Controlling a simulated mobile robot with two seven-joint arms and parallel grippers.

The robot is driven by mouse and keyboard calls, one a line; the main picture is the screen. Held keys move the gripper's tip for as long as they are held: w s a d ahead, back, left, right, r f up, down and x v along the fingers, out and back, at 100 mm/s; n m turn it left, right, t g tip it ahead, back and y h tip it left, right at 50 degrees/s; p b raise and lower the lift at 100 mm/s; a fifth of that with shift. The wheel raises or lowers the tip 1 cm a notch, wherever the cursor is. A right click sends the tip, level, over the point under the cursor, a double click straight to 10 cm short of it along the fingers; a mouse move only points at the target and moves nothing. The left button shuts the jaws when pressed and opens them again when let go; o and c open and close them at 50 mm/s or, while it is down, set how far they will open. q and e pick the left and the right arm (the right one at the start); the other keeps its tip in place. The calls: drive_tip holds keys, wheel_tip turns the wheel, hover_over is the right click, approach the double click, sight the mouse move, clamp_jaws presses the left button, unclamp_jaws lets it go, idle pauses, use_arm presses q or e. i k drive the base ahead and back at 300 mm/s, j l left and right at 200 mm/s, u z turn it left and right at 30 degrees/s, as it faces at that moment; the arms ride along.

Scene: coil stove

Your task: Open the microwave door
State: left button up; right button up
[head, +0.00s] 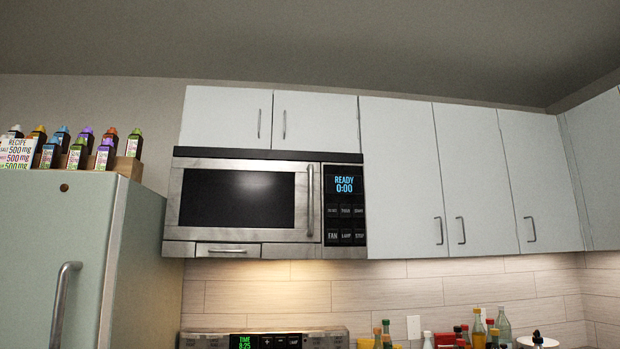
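The microwave (262,203) is mounted under the upper cabinets, above the stove, in the middle of the head view. Its door (238,199) has a dark window in a steel frame and looks shut. The vertical bar handle (310,200) is at the door's right edge. A black control panel (345,205) to the right of the handle reads "READY 0:00". Neither of my grippers shows in the head view.
A pale green fridge (75,250) stands at the left with small bottles (77,150) on top. White cabinets (470,180) line the right. The stove's back panel (265,340) is below, with several bottles (480,328) to its right. The space before the microwave looks clear.

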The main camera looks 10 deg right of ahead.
sight(209, 199)
drive_tip(key=i+l, duration=1)
drive_tip(key=i+j+u, duration=0.05)
